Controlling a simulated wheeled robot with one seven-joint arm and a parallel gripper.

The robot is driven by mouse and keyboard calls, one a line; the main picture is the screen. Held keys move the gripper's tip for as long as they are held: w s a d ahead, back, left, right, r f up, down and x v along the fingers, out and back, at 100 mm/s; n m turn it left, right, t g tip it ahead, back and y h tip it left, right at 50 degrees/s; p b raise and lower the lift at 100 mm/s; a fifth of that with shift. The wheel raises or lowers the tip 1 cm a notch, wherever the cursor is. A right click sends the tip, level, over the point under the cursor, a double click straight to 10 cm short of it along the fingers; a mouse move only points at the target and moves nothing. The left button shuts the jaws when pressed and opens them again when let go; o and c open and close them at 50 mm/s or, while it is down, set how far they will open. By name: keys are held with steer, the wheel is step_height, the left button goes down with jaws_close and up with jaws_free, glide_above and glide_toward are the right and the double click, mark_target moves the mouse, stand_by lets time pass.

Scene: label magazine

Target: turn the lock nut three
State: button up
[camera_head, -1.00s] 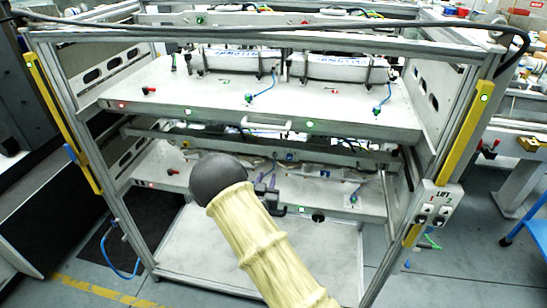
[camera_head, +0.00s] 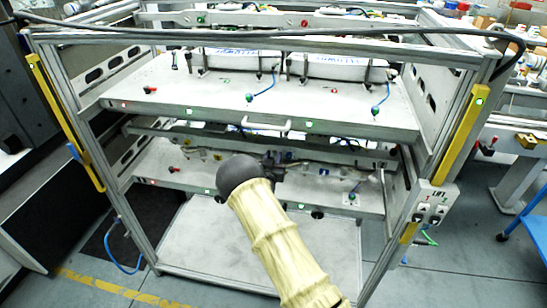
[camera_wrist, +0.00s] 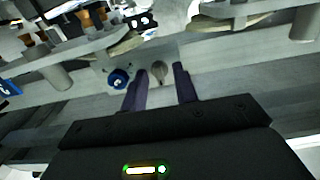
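In the wrist view, my gripper (camera_wrist: 160,90) shows two dark fingers, apart, with nothing held between them. A small round grey metal piece (camera_wrist: 159,71) lies beyond and between the fingertips, on a pale surface. A blue round knob (camera_wrist: 118,78) is just left of the left finger. I cannot tell which of these, if either, is lock nut three; no number is readable. In the head view, my gripper (camera_head: 276,166) is small and dark, over the lower shelf (camera_head: 150,165) of the rack and partly hidden by my arm.
The upper shelf (camera_head: 190,95) of the rack lies close above my gripper, with a white handle (camera_head: 266,126). A yellow-striped post (camera_head: 455,140) with a lift control box (camera_head: 433,203) is at the right.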

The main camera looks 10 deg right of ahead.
jaws_close()
